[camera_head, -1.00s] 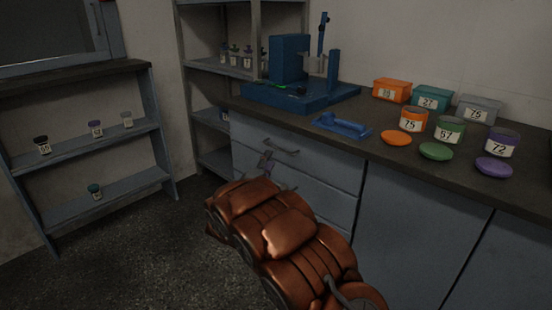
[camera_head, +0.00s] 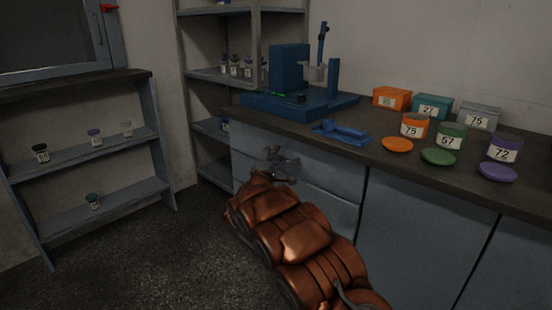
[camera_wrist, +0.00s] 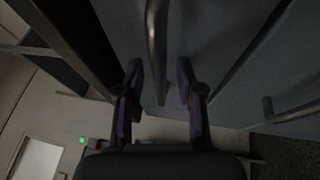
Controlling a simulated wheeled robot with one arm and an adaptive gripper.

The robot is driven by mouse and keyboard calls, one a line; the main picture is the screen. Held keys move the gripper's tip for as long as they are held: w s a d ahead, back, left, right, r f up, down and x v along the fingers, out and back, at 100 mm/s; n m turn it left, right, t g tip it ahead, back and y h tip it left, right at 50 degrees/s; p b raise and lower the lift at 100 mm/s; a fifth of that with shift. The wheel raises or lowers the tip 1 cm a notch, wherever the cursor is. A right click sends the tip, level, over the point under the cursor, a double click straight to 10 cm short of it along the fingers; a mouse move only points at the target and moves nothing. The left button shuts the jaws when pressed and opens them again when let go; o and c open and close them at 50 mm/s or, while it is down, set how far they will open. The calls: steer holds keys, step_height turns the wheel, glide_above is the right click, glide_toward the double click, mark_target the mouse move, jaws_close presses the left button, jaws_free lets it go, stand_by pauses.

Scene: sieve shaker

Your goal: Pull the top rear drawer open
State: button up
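The top drawer (camera_head: 325,160) is a blue-grey front just under the dark worktop, flush with the cabinet. Its metal bar handle (camera_wrist: 156,45) runs up the wrist view between the fingertips; in the head view my gripper hides it. My gripper (camera_head: 283,165) is at this drawer front. In the wrist view, my gripper (camera_wrist: 160,82) is open, one purple-padded finger on each side of the handle, with gaps on both sides. A second drawer handle (camera_wrist: 292,112) shows at the right of the wrist view.
The dark worktop (camera_head: 395,172) overhangs the drawers and bears a blue press (camera_head: 290,70), a blue tool (camera_head: 343,131), and several labelled jars, lids and boxes. Metal shelving (camera_head: 215,77) stands left of the cabinet. A low shelf (camera_head: 100,152) stands at far left, with open floor between.

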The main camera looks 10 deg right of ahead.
jaws_close()
stand_by(0.7)
